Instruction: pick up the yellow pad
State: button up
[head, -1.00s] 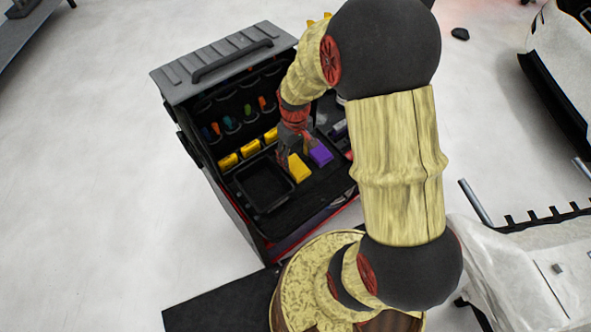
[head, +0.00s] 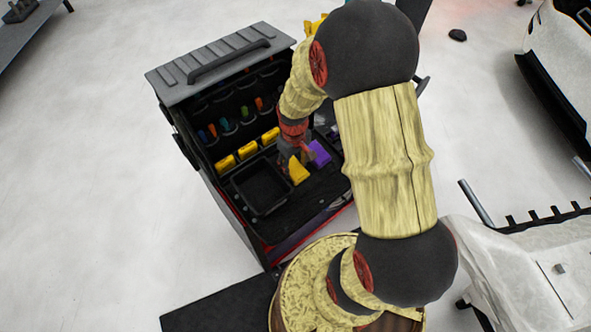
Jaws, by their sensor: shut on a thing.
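The yellow pad (head: 299,172) shows in the head view at the front of the dark tool cart's tray, right of the black bin. It looks tilted, and its upper end is partly hidden by my gripper (head: 295,158). My gripper points down from above and is shut on the yellow pad. Whether the pad is clear of the tray surface I cannot tell. A purple pad (head: 319,153) lies just right of my gripper.
The cart (head: 318,196) has an empty black bin (head: 262,187) left of the yellow pad. Several yellow items (head: 247,150) line the back, below a raised lid (head: 220,60). A white-covered table (head: 510,262) stands at right. Open floor lies left.

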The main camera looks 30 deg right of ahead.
aim_at(294, 168)
jog(key=shift+c, duration=1.2)
jog(key=shift+r, duration=0.45)
notch_tip(294, 168, up, 2)
jog(key=shift+r+p, duration=0.15)
jog(key=shift+p, duration=0.45)
jog(key=s+r+p, duration=0.3)
jog(key=s+r, duration=0.6)
jog(key=s, duration=0.5)
jog(key=shift+a+r, duration=0.3)
jog(key=shift+r, duration=0.1)
